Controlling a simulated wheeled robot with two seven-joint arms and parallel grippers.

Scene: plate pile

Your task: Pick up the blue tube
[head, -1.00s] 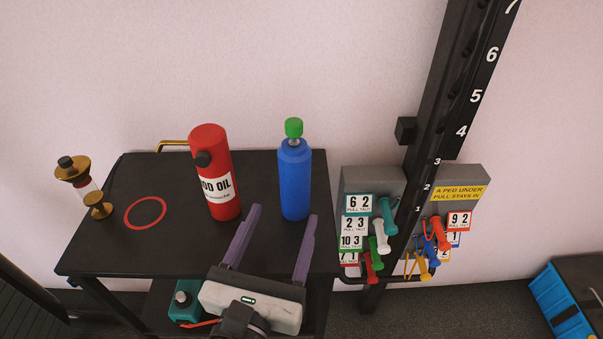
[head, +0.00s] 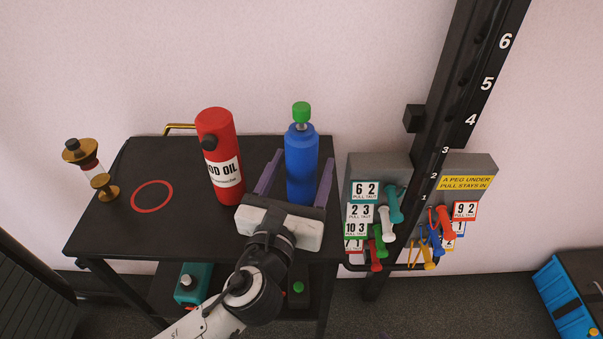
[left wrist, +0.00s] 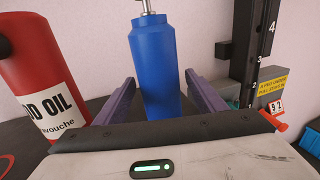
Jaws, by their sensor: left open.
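The blue tube (head: 301,160) stands upright on the black table in the head view, with a green knob (head: 301,112) on a metal neck at its top. My left gripper (head: 300,168) is open, with its two purple fingers on either side of the tube's lower body. In the left wrist view the tube (left wrist: 157,65) stands between the fingers (left wrist: 158,92), with a visible gap on each side. Its green top is out of that view. My right gripper is not in view.
A red oil bottle (head: 220,155) stands left of the tube, close to the left finger. A red ring (head: 152,197) and a brass-and-glass item (head: 92,168) are further left on the black table (head: 110,235). Numbered tags and coloured pegs (head: 395,205) hang at right.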

